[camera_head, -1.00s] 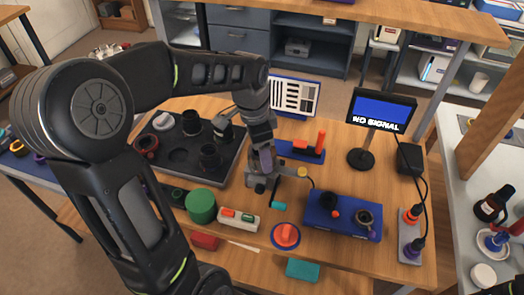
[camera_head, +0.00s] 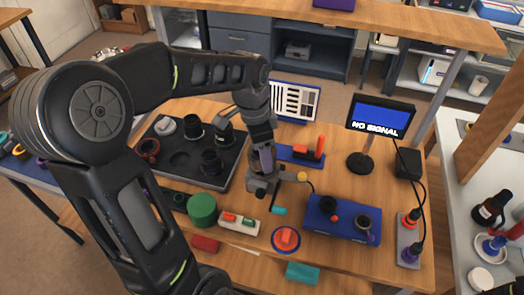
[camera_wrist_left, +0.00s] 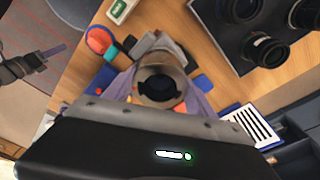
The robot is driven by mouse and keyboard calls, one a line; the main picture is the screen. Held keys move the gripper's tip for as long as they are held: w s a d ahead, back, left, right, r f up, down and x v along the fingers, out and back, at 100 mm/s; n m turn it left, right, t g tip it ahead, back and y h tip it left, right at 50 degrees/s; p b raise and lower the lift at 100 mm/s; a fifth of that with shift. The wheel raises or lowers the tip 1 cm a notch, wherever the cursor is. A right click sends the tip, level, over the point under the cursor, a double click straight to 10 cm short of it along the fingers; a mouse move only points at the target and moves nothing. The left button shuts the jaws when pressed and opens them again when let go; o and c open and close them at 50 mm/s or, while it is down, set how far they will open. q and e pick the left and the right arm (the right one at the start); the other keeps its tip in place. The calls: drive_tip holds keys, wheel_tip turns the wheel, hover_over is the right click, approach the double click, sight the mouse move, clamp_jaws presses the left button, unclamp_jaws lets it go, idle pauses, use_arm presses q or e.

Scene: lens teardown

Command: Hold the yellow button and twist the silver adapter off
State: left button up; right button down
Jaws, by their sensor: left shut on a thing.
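My left gripper (camera_head: 264,162) points down at the bench middle, over a small grey fixture (camera_head: 262,186). In the left wrist view its purple-grey fingers (camera_wrist_left: 160,100) are shut on either side of a silver-brown ring with a dark round opening, which looks like the silver adapter (camera_wrist_left: 161,72). The fingers and wrist hide most of it in the head view. The yellow button (camera_head: 302,176) stands just right of the fixture, apart from my left gripper. A dark gripper with a purple finger, apparently my right one (camera_wrist_left: 42,58), shows at the left wrist view's left edge, away from the adapter.
A dark tray (camera_head: 178,158) with several lens parts lies left of the gripper. A NO SIGNAL monitor (camera_head: 380,118) stands behind right.

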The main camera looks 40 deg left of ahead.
use_arm(q)
drive_tip(key=shift+r, duration=0.15)
drive_tip(key=shift+r+p, duration=1.9)
drive_tip(key=shift+r, duration=0.5)
